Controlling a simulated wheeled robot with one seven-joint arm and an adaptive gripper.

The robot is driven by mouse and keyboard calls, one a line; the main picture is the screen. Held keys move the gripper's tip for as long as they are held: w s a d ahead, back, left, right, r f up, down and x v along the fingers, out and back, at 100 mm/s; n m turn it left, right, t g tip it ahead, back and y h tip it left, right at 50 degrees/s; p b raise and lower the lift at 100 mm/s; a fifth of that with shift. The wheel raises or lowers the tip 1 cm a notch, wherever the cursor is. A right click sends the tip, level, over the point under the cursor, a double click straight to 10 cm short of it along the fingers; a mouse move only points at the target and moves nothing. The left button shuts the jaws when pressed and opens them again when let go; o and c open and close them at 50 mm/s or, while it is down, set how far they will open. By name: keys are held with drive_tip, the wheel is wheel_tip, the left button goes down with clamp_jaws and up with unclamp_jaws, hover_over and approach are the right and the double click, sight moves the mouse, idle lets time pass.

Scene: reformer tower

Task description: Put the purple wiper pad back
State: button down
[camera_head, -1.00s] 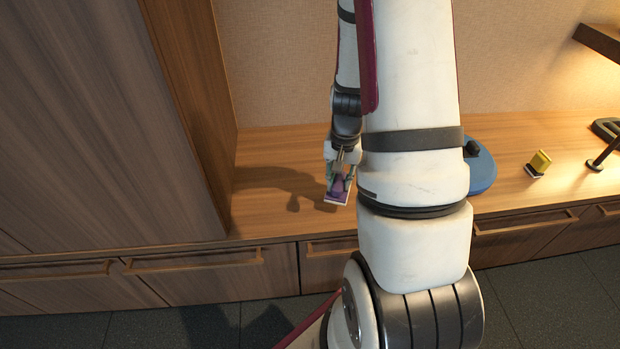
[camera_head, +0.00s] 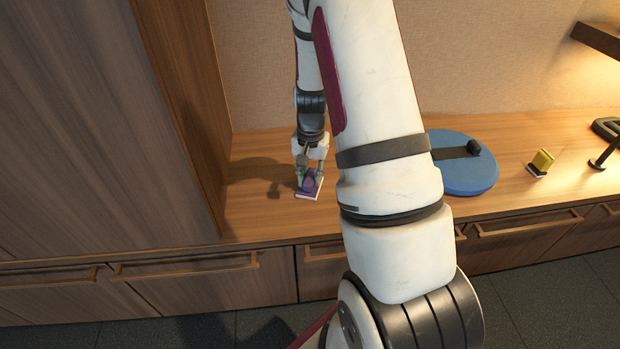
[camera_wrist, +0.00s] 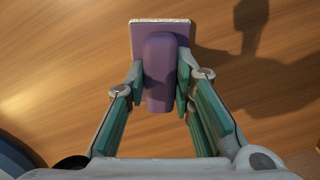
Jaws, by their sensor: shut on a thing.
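The purple wiper pad (camera_head: 309,186) has a pale underside edge and a raised purple grip. My gripper (camera_head: 309,179) is shut on that grip, over the left part of the wooden counter (camera_head: 255,215). In the wrist view the pad (camera_wrist: 160,32) lies beyond the fingers, and the gripper's green-lined fingers (camera_wrist: 161,88) press the grip from both sides. The pad is at or just above the counter top; I cannot tell whether it touches.
A blue round disc (camera_head: 470,180) with a dark strip lies right of my arm. A tall wooden cabinet (camera_head: 90,120) bounds the left. Counter around the pad is clear.

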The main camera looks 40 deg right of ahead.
drive_tip(key=shift+f, duration=0.15)
drive_tip(key=c, duration=1.4)
unclamp_jaws()
drive_tip(key=shift+o, duration=0.2)
